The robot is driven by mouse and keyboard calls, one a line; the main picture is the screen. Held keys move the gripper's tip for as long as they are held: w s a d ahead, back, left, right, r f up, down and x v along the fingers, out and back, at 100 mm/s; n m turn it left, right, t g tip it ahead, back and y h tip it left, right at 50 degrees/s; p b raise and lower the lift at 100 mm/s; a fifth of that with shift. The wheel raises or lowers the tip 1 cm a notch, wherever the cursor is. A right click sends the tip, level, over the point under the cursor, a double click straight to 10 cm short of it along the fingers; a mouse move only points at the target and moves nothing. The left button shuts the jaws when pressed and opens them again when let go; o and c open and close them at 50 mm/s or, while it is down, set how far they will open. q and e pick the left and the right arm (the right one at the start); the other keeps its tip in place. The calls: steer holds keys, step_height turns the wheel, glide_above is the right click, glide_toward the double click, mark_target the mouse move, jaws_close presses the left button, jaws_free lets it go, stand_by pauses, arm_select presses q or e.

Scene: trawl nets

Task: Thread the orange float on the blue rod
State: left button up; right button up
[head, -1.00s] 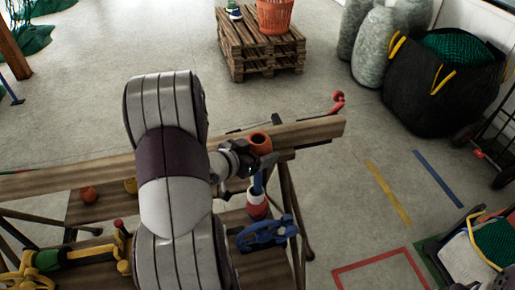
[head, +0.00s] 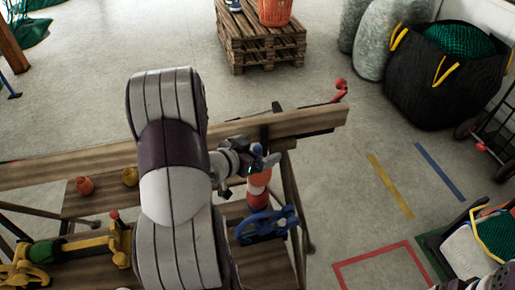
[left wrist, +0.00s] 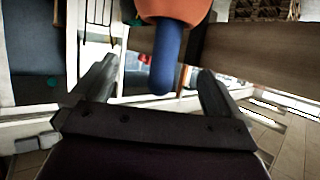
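The orange float (head: 260,179) sits around the blue rod, on top of the white and red pieces (head: 258,198). In the left wrist view the orange float (left wrist: 174,8) shows at the top edge, and the blue rod (left wrist: 165,62) comes out of it with its rounded tip towards my palm. My left gripper (head: 268,161) is just above the float. Its two fingers (left wrist: 157,88) are wide apart on either side of the rod's tip and touch neither rod nor float. A dark part, apparently of my right arm, shows in the bottom right corner; its fingers cannot be made out.
An orange-red float (head: 85,186) and a yellow float (head: 130,176) lie on the bench to the left. A pallet (head: 262,45) stands on the floor beyond.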

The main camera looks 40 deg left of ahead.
arm_select(q)
steer(key=v, duration=1.2)
steer(key=shift+s, duration=0.3)
steer(key=shift+r, duration=0.15)
